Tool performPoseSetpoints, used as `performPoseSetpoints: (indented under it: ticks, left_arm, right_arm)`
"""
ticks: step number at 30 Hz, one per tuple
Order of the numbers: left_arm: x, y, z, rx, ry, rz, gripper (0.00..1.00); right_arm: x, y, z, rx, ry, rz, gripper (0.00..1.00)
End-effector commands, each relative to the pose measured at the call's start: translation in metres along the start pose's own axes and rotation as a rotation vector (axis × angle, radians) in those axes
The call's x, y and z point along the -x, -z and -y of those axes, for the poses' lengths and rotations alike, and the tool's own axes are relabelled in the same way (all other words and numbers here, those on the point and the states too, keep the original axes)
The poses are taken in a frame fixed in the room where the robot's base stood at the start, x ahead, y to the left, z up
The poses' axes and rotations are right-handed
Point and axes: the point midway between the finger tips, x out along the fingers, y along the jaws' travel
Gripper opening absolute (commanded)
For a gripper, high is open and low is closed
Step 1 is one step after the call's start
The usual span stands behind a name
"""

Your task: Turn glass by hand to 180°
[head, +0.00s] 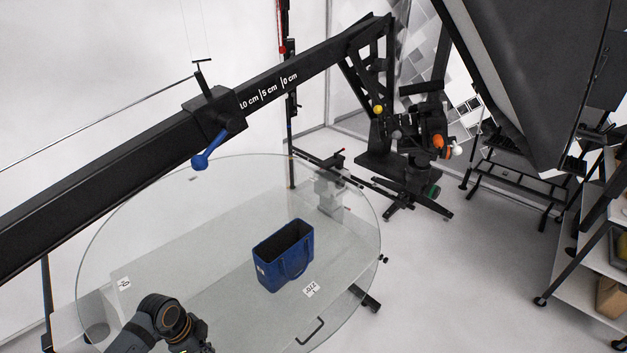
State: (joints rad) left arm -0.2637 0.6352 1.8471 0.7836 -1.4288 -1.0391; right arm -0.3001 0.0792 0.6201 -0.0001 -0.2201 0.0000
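The round glass turntable (180,215) is a clear disc in the lower left and middle of the head view. A small white label reading 0 (124,284) lies near its left edge, and another that seems to read 270 (311,289) lies front right. A dark bar handle (310,332) sits near its front right rim. A blue tote bag (285,260) stands upright on the glass right of centre. A grey arm of mine enters at the bottom left, over the front of the glass. Its fingers are not visible. No right arm shows.
A long black boom (120,165) with a blue-knobbed lever (207,158) crosses above the glass. A camera rig (425,140) stands behind it. A large black softbox (530,80) hangs at the upper right. A shelf cart (590,280) stands at the right, with clear floor before it.

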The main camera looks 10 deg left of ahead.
Motion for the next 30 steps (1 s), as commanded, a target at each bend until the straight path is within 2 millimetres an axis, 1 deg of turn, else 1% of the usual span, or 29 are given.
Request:
performPoseSetpoints:
  ticks: [17, 30]
  left_arm:
    - [0.001, -0.001, 0.0, 0.0, 0.001, 0.002, 0.0]
    - [0.041, 0.007, 0.001, -0.001, 0.003, 0.004, 0.0]
  right_arm:
    - [0.0, 0.0, 0.0, 0.0, 0.0, 0.0, 0.34]
    - [0.0, 0.0, 0.0, 0.0, 0.0, 0.0, 0.34]
